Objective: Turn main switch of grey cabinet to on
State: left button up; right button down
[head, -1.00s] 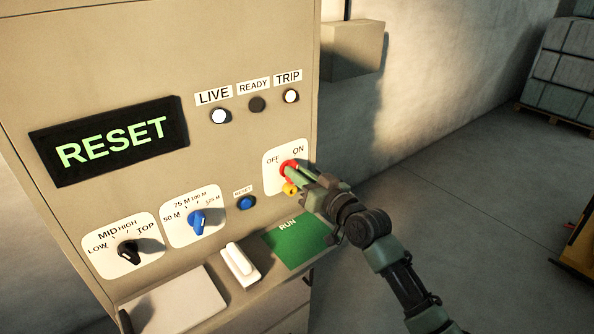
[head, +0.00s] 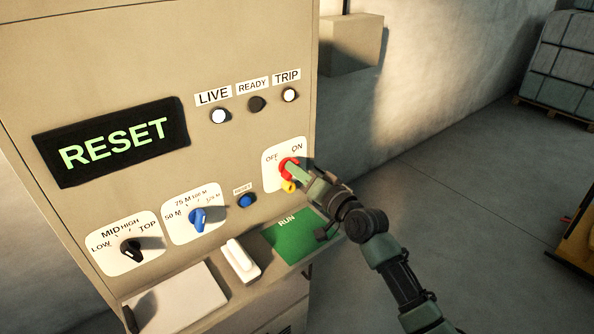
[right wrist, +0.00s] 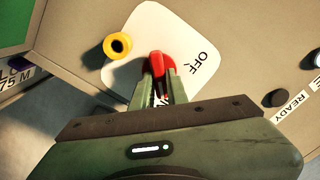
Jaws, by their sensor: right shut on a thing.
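The grey cabinet (head: 100,60) stands in front of me in the head view. Its main switch (head: 287,163) is a red rotary handle on a white plate marked OFF and ON. My right gripper (head: 297,173) is shut on the red handle, which shows between its fingertips in the right wrist view (right wrist: 158,65). The fingers hide part of the plate and the ON label in the wrist view. A yellow ring-shaped part (right wrist: 117,45) sits beside the handle at the plate's edge. The display (head: 112,142) reads RESET. My left gripper is not in view.
LIVE (head: 219,116) and TRIP (head: 289,95) lamps look white; READY (head: 257,104) is dark. A blue reset button (head: 246,201), a blue knob (head: 198,218) and a black knob (head: 131,251) lie left of the switch. A green RUN panel (head: 295,243) lies below on the ledge.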

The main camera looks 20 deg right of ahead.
dwell(0.3)
jog(key=c, duration=1.4)
grip_release()
jog(key=b+v, duration=0.2)
jog(key=v, duration=0.6)
